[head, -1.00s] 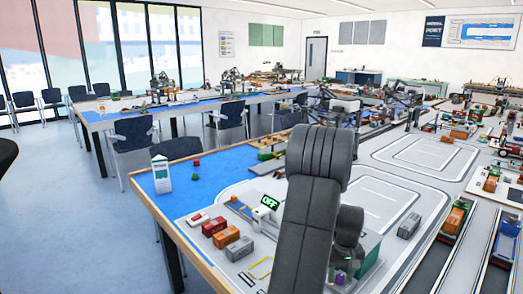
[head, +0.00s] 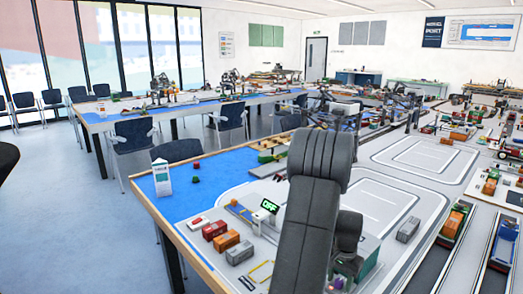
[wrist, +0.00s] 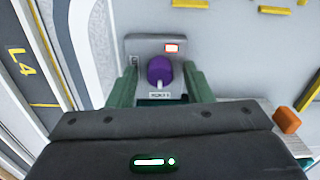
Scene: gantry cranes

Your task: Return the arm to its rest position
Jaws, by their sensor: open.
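My arm rises in the middle of the head view and is bent over the near table. My gripper (wrist: 160,72) shows in the wrist view as two green fingers standing apart, on either side of a purple rounded object (wrist: 159,70). The purple object sits on a grey panel (wrist: 135,45) with a small red-and-white display, and a label lies below it. The fingers look apart from the object, but I cannot tell the depth between them. In the head view my arm hides most of the gripper.
Red, orange and grey containers (head: 226,241) lie near the table's edge. A white carton (head: 162,178) stands at the far left corner. In the wrist view an orange block (wrist: 287,120) lies at the right.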

